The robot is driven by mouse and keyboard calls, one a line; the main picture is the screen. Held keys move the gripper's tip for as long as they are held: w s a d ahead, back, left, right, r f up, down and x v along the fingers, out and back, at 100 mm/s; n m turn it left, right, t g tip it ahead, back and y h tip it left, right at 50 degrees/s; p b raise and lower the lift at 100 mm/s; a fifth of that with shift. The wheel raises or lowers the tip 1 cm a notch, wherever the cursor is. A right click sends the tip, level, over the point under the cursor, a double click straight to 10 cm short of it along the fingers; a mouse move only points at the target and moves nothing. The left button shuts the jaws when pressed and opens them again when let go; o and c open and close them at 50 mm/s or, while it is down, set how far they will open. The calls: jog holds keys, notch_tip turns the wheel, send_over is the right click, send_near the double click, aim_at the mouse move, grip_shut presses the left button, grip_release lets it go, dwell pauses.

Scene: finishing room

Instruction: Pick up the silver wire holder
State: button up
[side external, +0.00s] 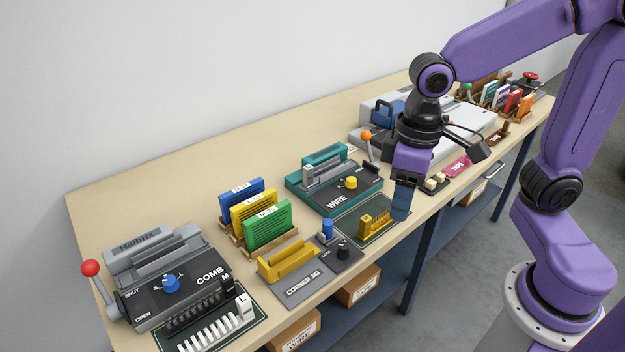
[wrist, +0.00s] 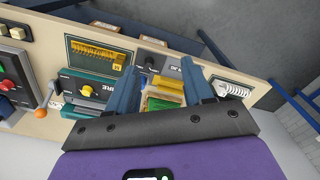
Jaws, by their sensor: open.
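I see no wire holder that is clearly silver. A gold-yellow wire holder (side external: 375,223) with a row of upright teeth sits on a dark green mat (side external: 350,235) in front of the teal WIRE machine (side external: 325,190). It also shows in the wrist view (wrist: 97,52), left of my fingers. My gripper (side external: 402,205) points down with blue fingers, beside the mat's right end in the side view, touching nothing that I can make out. In the wrist view my gripper (wrist: 160,72) has its fingers apart, with nothing held between them.
A yellow corner jig (side external: 290,262), upright blue, yellow and green folders (side external: 267,226) and the grey COMB machine (side external: 175,270) stand left. A white comb piece (side external: 215,325) lies on the front-left mat. Pink tape (side external: 458,167) and a grey machine (side external: 465,125) stand right.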

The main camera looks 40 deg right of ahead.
jog(key=w+a+r+m, duration=0.1)
jog(key=w+a+m, duration=0.1)
jog(key=w+m, duration=0.6)
jog(key=m, duration=1.6)
send_over(309, 166)
notch_tip(309, 166, down, 3)
jog(key=f, duration=1.1)
jog(key=shift+w+d+f, duration=0.1)
jog(key=shift+w+d, duration=0.15)
jog(key=shift+w, duration=0.15)
jog(key=shift+s+a+f, duration=0.15)
jog(key=shift+s+f, duration=0.05)
jog(key=shift+f, duration=1.2)
jog(key=shift+s+a+f, duration=0.1)
jog(key=shift+s+f, duration=0.05)
jog(key=shift+f, duration=1.25)
grip_shut()
